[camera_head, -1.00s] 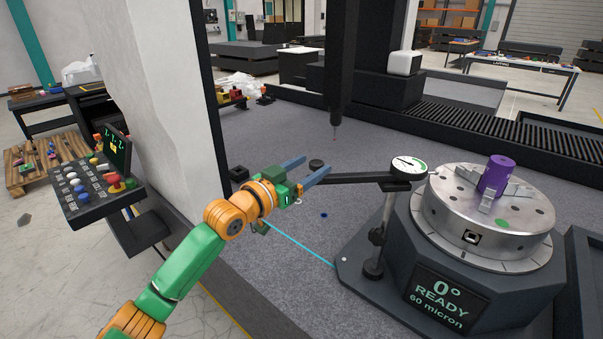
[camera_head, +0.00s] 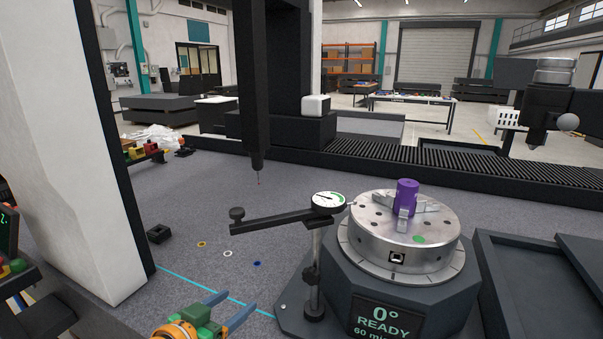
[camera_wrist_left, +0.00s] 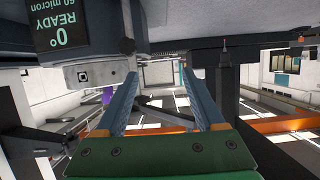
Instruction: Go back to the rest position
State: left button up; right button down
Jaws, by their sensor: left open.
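My left gripper (camera_head: 228,308) is at the bottom of the head view, its two blue fingers apart with nothing between them. It is left of the turntable base and in front of the dial gauge stand. In the left wrist view its open fingers (camera_wrist_left: 160,95) also show, with the scene upside down. Only the orange and green end of the left arm shows in the head view. My right gripper is not in view.
A purple cylinder (camera_head: 406,195) stands in the jaws of the metal rotary chuck (camera_head: 375,235). A dial gauge (camera_head: 328,201) on its stand reaches left beside it. A dark probe column (camera_head: 250,90) hangs behind. A white pillar (camera_head: 70,150) stands at left. Granite between pillar and gauge is mostly clear.

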pick_arm(q)
jog(key=s+f+n+g+y, duration=0.15)
jog(key=s+f+g, duration=0.35)
jog(key=s+f, duration=0.6)
jog(key=s+f+n+g+y, duration=0.1)
jog(key=s+f+g+y, duration=0.4)
jog(key=s, duration=1)
notch_tip(320, 180, down, 18)
jog(key=s+h, duration=0.1)
jog(key=h, duration=0.1)
jog(key=s+a+f+g, duration=0.2)
jog(key=s+f, duration=0.9)
jog(key=s, duration=0.1)
jog(key=shift+s+a+m, duration=0.3)
jog(key=shift+s+m, duration=0.05)
jog(key=shift+s, duration=0.05)
